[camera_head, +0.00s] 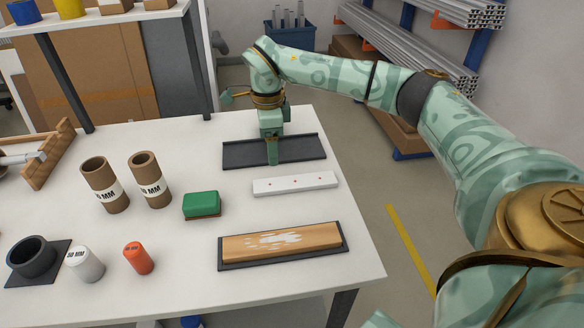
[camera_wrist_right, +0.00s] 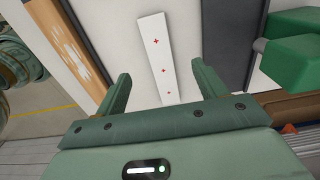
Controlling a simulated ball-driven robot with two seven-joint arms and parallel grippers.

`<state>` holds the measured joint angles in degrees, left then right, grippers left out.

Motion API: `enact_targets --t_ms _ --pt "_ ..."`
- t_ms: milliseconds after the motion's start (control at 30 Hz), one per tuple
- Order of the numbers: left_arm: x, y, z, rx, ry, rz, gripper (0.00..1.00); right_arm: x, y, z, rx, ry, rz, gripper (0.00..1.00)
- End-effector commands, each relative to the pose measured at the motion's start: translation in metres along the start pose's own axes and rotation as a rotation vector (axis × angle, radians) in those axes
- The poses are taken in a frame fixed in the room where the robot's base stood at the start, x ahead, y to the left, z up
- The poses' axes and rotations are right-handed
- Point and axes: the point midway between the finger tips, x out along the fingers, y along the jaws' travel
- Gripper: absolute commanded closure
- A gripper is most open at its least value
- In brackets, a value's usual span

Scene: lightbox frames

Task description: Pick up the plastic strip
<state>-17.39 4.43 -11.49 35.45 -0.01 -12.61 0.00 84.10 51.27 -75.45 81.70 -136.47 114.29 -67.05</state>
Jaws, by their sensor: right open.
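The plastic strip is a flat white bar (camera_head: 295,184) with small red marks, lying on the white table in the head view. It also shows in the wrist view (camera_wrist_right: 158,50), where it runs up the picture between the fingers. My right gripper (camera_head: 272,158) points down over the dark tray (camera_head: 312,150), just behind and left of the strip. In the wrist view its two fingers (camera_wrist_right: 161,70) are apart, with nothing gripped. My left gripper is not in view.
A wooden board with white paint (camera_head: 285,242) lies on a dark mat in front of the strip. A green block (camera_head: 202,204) sits to the left. Two brown tubes (camera_head: 105,186), (camera_head: 150,180) stand further left. An orange cylinder (camera_head: 139,258) stands near the front.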

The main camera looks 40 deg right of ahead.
Motion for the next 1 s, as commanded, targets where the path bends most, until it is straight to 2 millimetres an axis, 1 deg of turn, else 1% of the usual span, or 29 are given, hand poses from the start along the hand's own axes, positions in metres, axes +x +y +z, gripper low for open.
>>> enact_targets --t_ms 33,100,200,467,700,800,967,1000 --pt "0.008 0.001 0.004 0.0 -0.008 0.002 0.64 0.02 0.001 0.0 0.0 0.004 0.006 0.29" --pt "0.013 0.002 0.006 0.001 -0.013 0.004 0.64 0.035 0.001 0.001 0.0 0.002 0.006 0.29" --pt "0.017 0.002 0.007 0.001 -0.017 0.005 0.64 0.051 0.001 0.001 -0.001 0.0 0.004 0.29" --pt "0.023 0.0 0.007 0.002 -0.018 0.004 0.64 0.069 0.002 0.003 -0.001 -0.002 0.002 0.29" --pt "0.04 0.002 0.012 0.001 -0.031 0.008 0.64 0.109 0.006 0.007 -0.002 -0.001 0.005 0.29" --pt "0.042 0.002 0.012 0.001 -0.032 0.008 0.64 0.115 0.006 0.007 -0.001 -0.002 0.002 0.29" --pt "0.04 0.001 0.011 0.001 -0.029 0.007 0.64 0.113 0.005 0.007 -0.001 -0.003 0.0 0.29" --pt "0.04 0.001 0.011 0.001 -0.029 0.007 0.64 0.113 0.006 0.007 -0.001 -0.003 0.0 0.35"
